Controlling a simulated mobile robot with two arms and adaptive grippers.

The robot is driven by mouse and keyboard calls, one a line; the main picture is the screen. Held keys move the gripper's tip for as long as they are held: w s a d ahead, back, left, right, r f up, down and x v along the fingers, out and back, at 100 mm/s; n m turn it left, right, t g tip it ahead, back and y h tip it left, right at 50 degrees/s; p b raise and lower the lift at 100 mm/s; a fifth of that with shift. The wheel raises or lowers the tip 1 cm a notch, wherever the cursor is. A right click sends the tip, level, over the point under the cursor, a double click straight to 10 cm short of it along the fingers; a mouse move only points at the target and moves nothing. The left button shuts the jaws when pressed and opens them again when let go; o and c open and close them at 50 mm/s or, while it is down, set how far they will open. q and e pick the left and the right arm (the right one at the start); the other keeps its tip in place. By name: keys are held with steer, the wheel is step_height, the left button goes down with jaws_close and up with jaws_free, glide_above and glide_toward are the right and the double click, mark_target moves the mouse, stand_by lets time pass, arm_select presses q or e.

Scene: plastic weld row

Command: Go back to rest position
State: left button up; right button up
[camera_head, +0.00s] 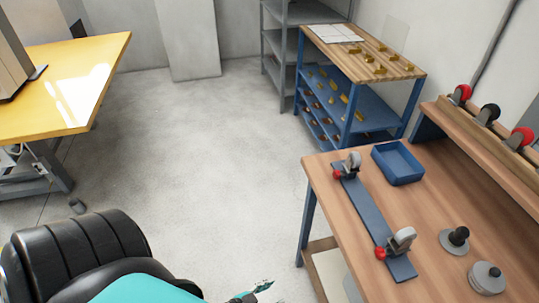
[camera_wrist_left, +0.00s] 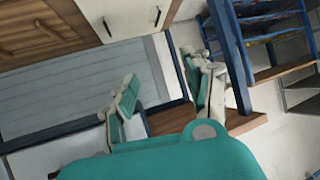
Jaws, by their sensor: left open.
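My left gripper (camera_head: 258,291) shows at the bottom edge of the head view, small and partly cut off, in front of the left end of the wooden workbench (camera_head: 345,215). In the left wrist view my left gripper (camera_wrist_left: 158,82) has its two teal-padded fingers spread apart, with nothing between them. My teal and black arm fills the lower left of the head view. My right gripper is in neither view.
On the workbench are a blue tray (camera_head: 398,163), a blue bar with two clamps (camera_head: 372,220), a dark knob (camera_head: 454,239) and stacked discs (camera_head: 487,277). A blue shelf cart (camera_head: 375,105) and a yellow table (camera_head: 70,80) stand beyond open grey floor (camera_head: 200,160).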

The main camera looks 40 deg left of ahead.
arm_select(q)
steer(key=shift+s+a+f, duration=0.1)
steer(key=shift+s+f, duration=0.15)
steer(key=shift+f, duration=0.35)
steer(key=s+a+f+n+g+y, duration=0.1)
steer(key=s+f+g+y, duration=0.2)
steer(key=s+f+g, duration=0.7)
steer(key=s+f, duration=1)
steer(key=s, duration=0.2)
steer(key=shift+s+f, duration=0.3)
steer(key=shift+f, duration=0.05)
